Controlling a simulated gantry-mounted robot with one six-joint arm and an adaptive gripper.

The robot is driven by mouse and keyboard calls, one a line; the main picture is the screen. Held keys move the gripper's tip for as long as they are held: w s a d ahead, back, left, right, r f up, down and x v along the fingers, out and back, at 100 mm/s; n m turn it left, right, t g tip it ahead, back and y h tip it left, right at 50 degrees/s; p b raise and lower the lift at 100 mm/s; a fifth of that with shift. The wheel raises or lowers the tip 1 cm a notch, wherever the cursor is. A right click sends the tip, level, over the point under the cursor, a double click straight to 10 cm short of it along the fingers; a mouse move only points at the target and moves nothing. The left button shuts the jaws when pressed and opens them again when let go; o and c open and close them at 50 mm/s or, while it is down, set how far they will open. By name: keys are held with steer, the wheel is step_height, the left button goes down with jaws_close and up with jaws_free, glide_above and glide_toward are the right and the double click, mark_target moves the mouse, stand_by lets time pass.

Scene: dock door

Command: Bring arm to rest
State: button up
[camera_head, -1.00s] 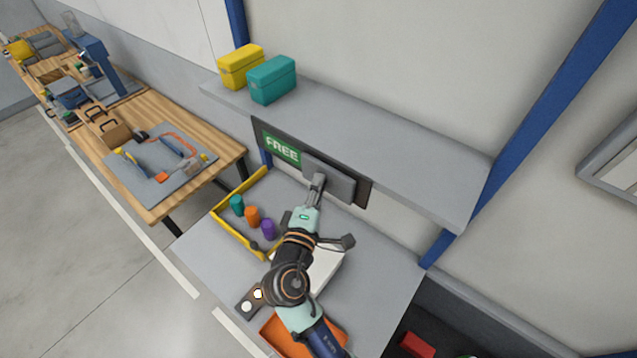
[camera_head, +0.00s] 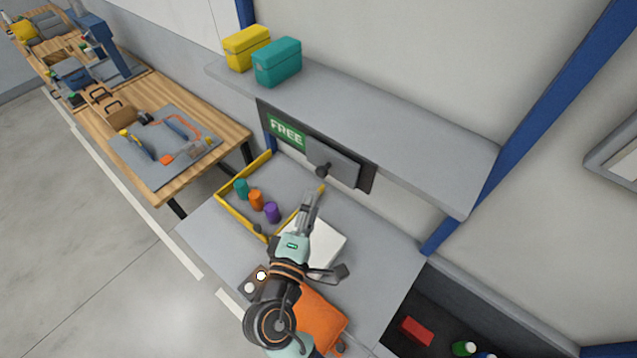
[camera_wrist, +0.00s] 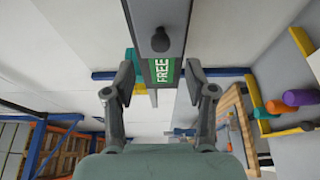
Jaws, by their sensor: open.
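My gripper (camera_head: 309,202) is open and empty above the grey bench, in front of the wall panel. In the wrist view my gripper (camera_wrist: 152,88) shows its two fingers apart with nothing between them. Beyond the fingers is a panel with a green FREE sign (camera_head: 286,132) and a grey sliding cover (camera_head: 334,165) with a dark round knob (camera_head: 323,170). The knob also shows in the wrist view (camera_wrist: 160,40). The gripper is clear of the knob. The green sign is uncovered, left of the cover.
A yellow-railed area holds teal, orange and purple cylinders (camera_head: 272,212). A white block (camera_head: 325,245) and an orange tray (camera_head: 318,318) are near my arm. A shelf (camera_head: 400,150) with yellow and teal boxes (camera_head: 277,62) overhangs the panel. A dark bin (camera_head: 440,310) is at lower right.

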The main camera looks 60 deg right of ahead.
steer(key=a, duration=0.2)
steer(key=shift+s+a, duration=0.25)
steer(key=shift+a, duration=0.05)
stand_by(0.3)
steer(key=w+a+r+t+y+p, duration=0.2)
steer(key=a+y, duration=0.4)
steer(key=a, duration=0.3)
steer(key=w+a+r+m+t+y+p, duration=0.1)
steer(key=w+a+r+t+y+p, duration=0.2)
steer(key=a, duration=0.5)
steer(key=w+a+r+m+t+y+p, duration=0.1)
steer(key=a+r+t+y, duration=0.3)
steer(key=a+y, duration=0.4)
steer(key=shift+w+a+r+y+p, duration=0.3)
steer(key=shift+w+a+r+p, duration=0.4)
steer(key=shift+a+r+p, duration=0.1)
steer(key=shift+f, duration=0.1)
